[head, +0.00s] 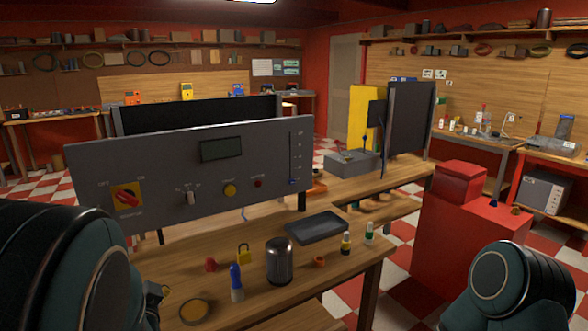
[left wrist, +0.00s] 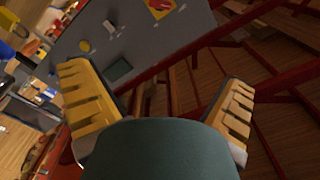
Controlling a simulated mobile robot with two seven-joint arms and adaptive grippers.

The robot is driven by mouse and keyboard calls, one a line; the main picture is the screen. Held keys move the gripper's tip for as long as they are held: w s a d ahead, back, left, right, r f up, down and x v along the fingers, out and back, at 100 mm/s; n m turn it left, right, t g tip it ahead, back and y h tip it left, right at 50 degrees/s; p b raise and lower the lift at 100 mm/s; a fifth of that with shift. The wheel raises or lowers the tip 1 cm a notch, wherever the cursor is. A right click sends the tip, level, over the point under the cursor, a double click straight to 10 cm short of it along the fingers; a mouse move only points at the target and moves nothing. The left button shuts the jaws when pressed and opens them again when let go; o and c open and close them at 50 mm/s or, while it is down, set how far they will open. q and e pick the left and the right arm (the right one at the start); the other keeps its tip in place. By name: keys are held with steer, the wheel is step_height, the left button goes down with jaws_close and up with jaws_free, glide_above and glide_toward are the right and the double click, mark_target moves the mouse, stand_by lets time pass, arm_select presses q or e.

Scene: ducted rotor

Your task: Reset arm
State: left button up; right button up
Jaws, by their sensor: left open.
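My left gripper (left wrist: 157,78) is open in the left wrist view, its two yellow-padded fingers spread wide with nothing between them. Beyond the fingers is the grey control panel (left wrist: 135,40), seen tilted, with its red switch on a yellow plate (left wrist: 160,6) at the top. In the head view the panel (head: 215,180) stands upright on the wooden bench, with the red switch (head: 127,197) at its left. My left arm fills the lower left there, hiding most of its gripper. My right arm shows at the lower right; its gripper is out of frame.
On the wooden bench stand a dark jar (head: 279,262), a blue-topped bottle (head: 236,282), a yellow padlock (head: 243,253), a dark tray (head: 317,228) and small bottles (head: 346,243). A red cabinet (head: 462,240) stands at right. Checkered floor shows between bench and cabinet.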

arm_select(q)
steer(key=s+d+f+g+h, duration=0.2)
steer(key=d+f, duration=0.1)
steer(key=f, duration=0.5)
steer(key=s+d+f+n+g+h, duration=0.1)
steer(key=d+f+g+h, duration=0.2)
steer(key=f, duration=0.6)
steer(key=s+d+f+g+h, duration=0.2)
steer(key=d+f, duration=0.1)
steer(key=f, duration=0.5)
steer(key=s+d+f+n+g+h, duration=0.3)
steer(key=s+d+f+g+h, duration=0.3)
steer(key=s+d+f, duration=0.4)
steer(key=s+d+g, duration=0.1)
steer(key=s+d, duration=0.1)
steer(key=d, duration=0.1)
steer(key=shift+s, duration=0.25)
